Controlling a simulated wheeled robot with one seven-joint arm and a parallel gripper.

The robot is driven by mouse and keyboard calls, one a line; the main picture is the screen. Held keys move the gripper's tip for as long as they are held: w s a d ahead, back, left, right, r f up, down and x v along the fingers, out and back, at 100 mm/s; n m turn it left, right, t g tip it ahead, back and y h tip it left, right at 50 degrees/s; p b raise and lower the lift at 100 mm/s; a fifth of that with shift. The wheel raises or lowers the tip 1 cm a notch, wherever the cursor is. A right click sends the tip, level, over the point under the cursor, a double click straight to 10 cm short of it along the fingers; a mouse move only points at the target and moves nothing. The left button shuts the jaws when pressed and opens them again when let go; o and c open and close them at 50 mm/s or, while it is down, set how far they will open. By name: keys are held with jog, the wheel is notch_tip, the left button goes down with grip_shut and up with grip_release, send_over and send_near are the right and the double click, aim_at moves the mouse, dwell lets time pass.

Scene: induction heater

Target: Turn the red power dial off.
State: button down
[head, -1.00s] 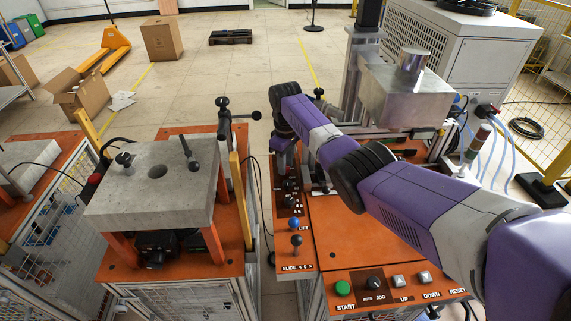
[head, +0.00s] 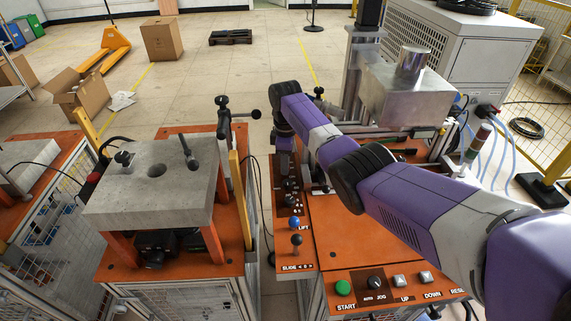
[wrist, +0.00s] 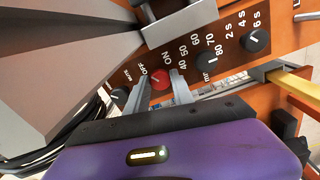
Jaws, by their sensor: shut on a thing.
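The red power dial (wrist: 160,77) sits on the orange panel in the wrist view, with OFF and ON printed just above it. My gripper (wrist: 160,88) has one finger on each side of the dial and is shut on it. A pale mark shows on the dial's face, but it is too small to tell which label it points to. In the head view my wrist reaches down over the upper end of the narrow control panel (head: 283,228), and the dial is hidden there.
Black dials (wrist: 206,60) and (wrist: 256,40) stand right of the red one. Another black knob (wrist: 119,96) is close on its left. A metal block (wrist: 182,22) sits just above. In the head view, the lift (head: 294,222) and slide (head: 297,240) levers stand nearer the front.

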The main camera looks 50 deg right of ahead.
jog(key=shift+n, duration=1.1)
jog(key=c, duration=1.1)
grip_release()
jog(key=shift+r+b, duration=0.6)
jog(key=shift+r, duration=3.35)
